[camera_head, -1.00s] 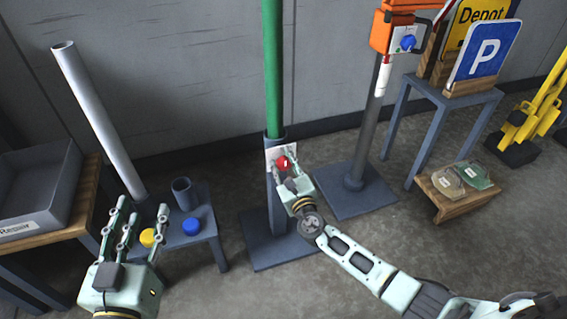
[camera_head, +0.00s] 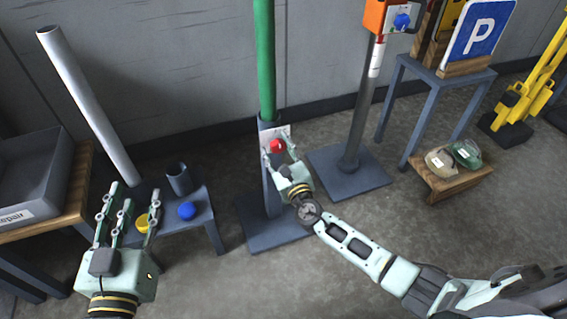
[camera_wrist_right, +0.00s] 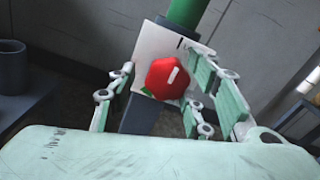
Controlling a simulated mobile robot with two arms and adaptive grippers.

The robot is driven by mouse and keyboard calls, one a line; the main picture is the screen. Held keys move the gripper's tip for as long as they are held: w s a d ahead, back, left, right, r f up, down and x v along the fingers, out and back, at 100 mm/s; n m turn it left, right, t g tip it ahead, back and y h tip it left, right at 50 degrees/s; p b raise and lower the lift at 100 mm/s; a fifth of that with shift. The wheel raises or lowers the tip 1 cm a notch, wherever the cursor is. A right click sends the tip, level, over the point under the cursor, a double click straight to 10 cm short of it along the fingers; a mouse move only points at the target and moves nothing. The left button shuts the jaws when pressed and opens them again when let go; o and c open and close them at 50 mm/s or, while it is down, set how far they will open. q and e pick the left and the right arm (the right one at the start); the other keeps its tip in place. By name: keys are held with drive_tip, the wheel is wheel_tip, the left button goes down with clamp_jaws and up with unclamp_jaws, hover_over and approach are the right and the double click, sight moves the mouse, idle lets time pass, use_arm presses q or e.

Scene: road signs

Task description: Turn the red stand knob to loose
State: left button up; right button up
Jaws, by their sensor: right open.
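The red knob (camera_head: 277,146) is on a white plate (camera_head: 285,131) on the grey stand (camera_head: 268,190), which holds a green pole (camera_head: 264,60). In the right wrist view the red knob (camera_wrist_right: 168,78) is faceted, with a white mark pointing up and slightly right. My right gripper (camera_head: 279,152) is open at the knob, its fingers on either side of it. In the wrist view the fingers look spread; I cannot tell whether any touches the knob. My left gripper (camera_head: 128,215) is empty at the lower left, fingers apart and pointing up, in front of the small table.
A small blue-grey table (camera_head: 205,212) with a blue knob (camera_head: 187,211), a yellow knob (camera_head: 141,222) and a grey cup (camera_head: 178,179) stands left of the stand. A second stand (camera_head: 350,178) with an orange box is to the right.

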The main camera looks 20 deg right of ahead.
drive_tip(key=s, duration=1)
drive_tip(key=shift+s, duration=0.2)
